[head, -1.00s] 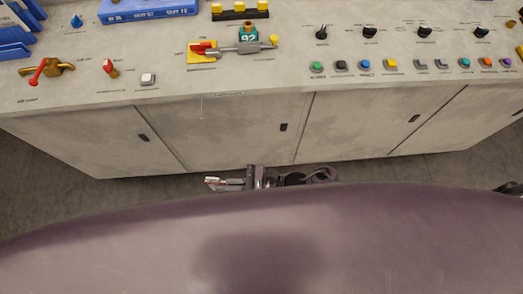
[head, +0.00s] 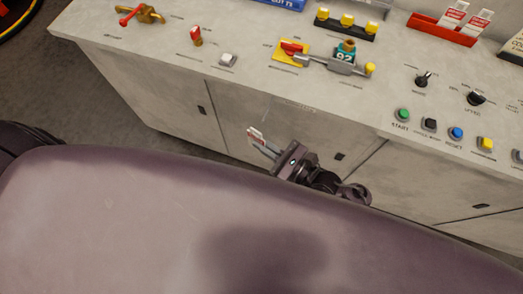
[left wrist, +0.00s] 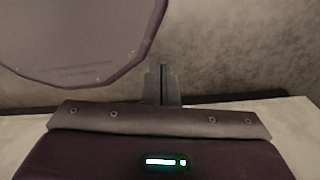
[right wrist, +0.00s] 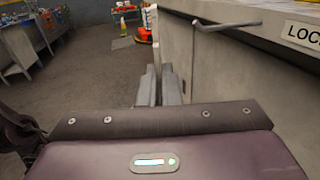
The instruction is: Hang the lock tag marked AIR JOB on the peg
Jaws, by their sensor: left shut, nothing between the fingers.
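My right gripper (head: 263,145) is in front of the console's front face in the head view. It is shut on a small white and red lock tag (head: 256,135); its lettering is too small to read. In the right wrist view the tag (right wrist: 150,20) shows edge-on beyond the fingers (right wrist: 159,85). A bent metal peg (right wrist: 228,25) juts from the console front, up and to the right of these fingers, apart from the tag. My left gripper (left wrist: 163,85) is shut and empty in the left wrist view; the head view does not show it.
A red rack (head: 440,30) at the back right holds white and red tags. A sign starting LOC (right wrist: 302,34) is beside the peg. Open floor lies left of the console.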

